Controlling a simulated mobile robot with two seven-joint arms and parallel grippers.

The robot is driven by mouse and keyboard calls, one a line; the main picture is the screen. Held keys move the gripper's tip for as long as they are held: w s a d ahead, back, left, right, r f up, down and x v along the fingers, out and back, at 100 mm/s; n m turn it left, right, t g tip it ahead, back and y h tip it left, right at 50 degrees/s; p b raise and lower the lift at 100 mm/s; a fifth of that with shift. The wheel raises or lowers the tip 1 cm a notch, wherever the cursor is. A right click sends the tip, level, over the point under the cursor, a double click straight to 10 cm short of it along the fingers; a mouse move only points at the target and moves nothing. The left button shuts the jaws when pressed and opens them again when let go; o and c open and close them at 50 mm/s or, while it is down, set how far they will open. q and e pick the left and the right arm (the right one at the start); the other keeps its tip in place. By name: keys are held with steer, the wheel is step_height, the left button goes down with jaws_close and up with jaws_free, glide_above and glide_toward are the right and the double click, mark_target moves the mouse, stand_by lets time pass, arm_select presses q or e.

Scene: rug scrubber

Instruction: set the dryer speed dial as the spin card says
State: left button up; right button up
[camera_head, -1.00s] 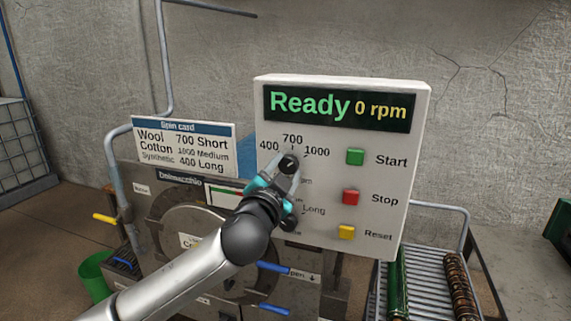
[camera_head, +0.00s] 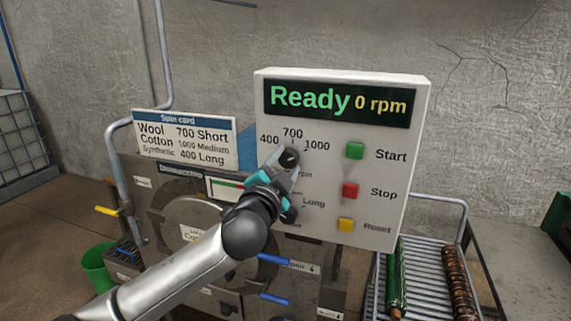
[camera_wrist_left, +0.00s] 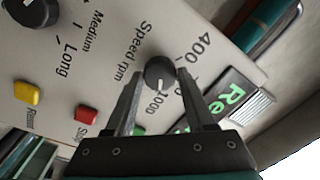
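The white control panel (camera_head: 385,130) reads "Ready 0 rpm". Its black speed dial (camera_head: 289,157) has marks 400, 700 and 1000. In the left wrist view the white pointer of the speed dial (camera_wrist_left: 160,74) points toward 1000. My left gripper (camera_head: 285,166) is at this dial; in the wrist view its fingers (camera_wrist_left: 160,82) stand on either side of the knob, with slim gaps showing. The spin card (camera_head: 186,140) reads Wool 700 Short, Cotton 1000 Medium, Synthetic 400 Long. My right gripper is out of view.
A second dial (camera_wrist_left: 30,12) with Medium and Long marks sits below the speed dial. Green Start (camera_head: 354,151), red Stop (camera_head: 350,191) and yellow Reset (camera_head: 346,225) buttons are to the right. A roller rack (camera_head: 425,275) stands lower right, a green bucket (camera_head: 97,268) lower left.

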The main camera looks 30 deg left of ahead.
arm_select(q)
steer(key=o, duration=0.4)
steer(key=shift+s+d+f, duration=0.15)
steer(key=shift+s+d, duration=0.05)
steer(key=shift+s, duration=0.4)
steer(key=shift+p+v, duration=2.45)
steer(key=shift+v, duration=4.55)
steer(key=shift+a, duration=0.15)
